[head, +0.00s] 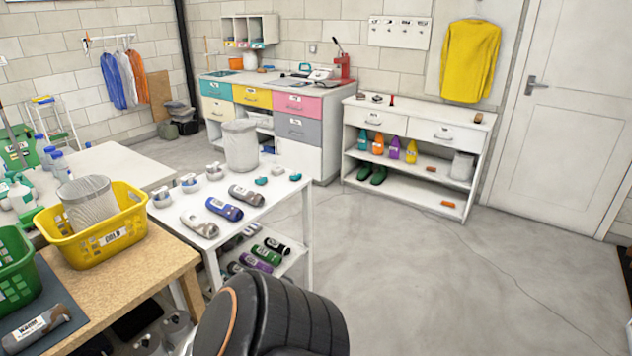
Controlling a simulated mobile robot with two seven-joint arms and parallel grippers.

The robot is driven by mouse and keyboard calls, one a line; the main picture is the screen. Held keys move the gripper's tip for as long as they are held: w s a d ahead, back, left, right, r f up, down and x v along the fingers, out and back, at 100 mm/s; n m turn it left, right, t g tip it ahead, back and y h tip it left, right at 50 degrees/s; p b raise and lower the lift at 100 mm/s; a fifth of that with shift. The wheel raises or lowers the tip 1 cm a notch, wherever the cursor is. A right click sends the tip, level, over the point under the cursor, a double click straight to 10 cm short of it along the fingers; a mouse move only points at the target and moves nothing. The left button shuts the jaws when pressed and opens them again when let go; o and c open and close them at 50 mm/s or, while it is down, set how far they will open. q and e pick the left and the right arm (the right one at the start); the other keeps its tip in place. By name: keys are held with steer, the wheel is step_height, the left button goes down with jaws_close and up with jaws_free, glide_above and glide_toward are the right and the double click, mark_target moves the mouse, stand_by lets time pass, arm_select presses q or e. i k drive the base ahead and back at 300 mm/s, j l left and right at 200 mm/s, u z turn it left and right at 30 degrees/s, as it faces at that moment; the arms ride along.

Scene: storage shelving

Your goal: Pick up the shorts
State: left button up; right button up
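I cannot make out anything that is clearly the shorts. Several rolled, labelled bundles lie on the white table: a dark grey one (246,195), a blue one (224,209) and a grey-beige one (200,224). More bundles, including a purple one (255,262), lie on its lower shelf. Another grey roll (38,328) lies on the dark mat at the lower left. The labels are too small to read, and I cannot tell whether any roll is the shorts. Neither of my grippers is in view.
A yellow basket (105,243) and a green basket (17,268) stand on the wooden table at left. A white bin (240,145) stands on the white table (279,195). A drawer cabinet and a shelf unit (412,165) line the back wall. The floor (440,275) at right is clear.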

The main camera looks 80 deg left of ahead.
mark_target(17, 341)
steer(key=u, duration=4.3)
